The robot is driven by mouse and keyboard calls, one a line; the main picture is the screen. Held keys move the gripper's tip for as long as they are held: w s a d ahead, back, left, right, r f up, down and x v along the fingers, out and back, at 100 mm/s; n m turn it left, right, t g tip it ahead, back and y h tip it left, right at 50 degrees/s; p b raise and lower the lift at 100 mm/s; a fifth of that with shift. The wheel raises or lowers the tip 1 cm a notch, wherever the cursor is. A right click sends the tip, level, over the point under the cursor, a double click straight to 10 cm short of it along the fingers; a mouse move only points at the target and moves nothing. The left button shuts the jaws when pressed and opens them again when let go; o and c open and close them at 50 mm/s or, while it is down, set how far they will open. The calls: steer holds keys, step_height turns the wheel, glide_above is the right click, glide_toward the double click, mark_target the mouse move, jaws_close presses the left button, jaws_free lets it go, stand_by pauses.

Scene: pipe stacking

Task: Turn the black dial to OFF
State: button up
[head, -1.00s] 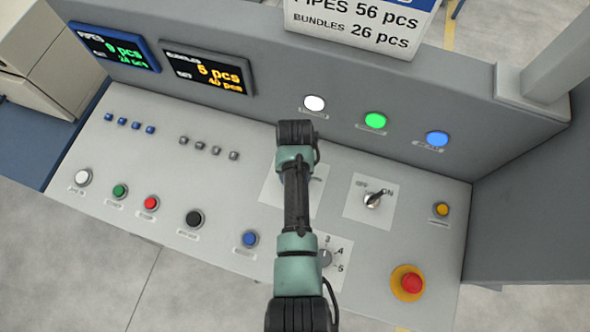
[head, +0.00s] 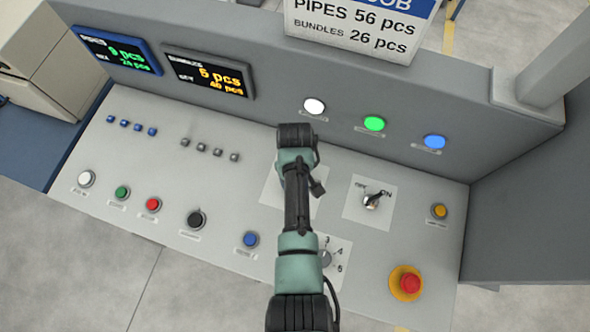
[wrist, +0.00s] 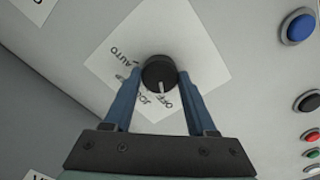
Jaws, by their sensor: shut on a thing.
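The black dial (wrist: 158,69) sits on a white label plate (wrist: 195,45) in the wrist view. Its white pointer line points down in the picture, towards the printed OFF. The AUTO mark lies at the left of the plate, and another mark lies between them. My gripper (wrist: 160,80) has its two blue fingers on either side of the dial, shut on it. In the head view my arm hides the dial and the fingers; only part of the label plate (head: 271,192) shows.
A numbered selector (head: 325,258) and a blue button (head: 250,240) are close by in front. A red emergency button (head: 410,282) is at the front right. The upright panel with lamps rises behind.

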stand_by(0.3)
steer(key=o, duration=1.4)
steer(key=shift+r, duration=0.1)
step_height(320, 180, up, 13)
steer(key=shift+f+b, duration=0.1)
steer(key=shift+b, duration=0.6)
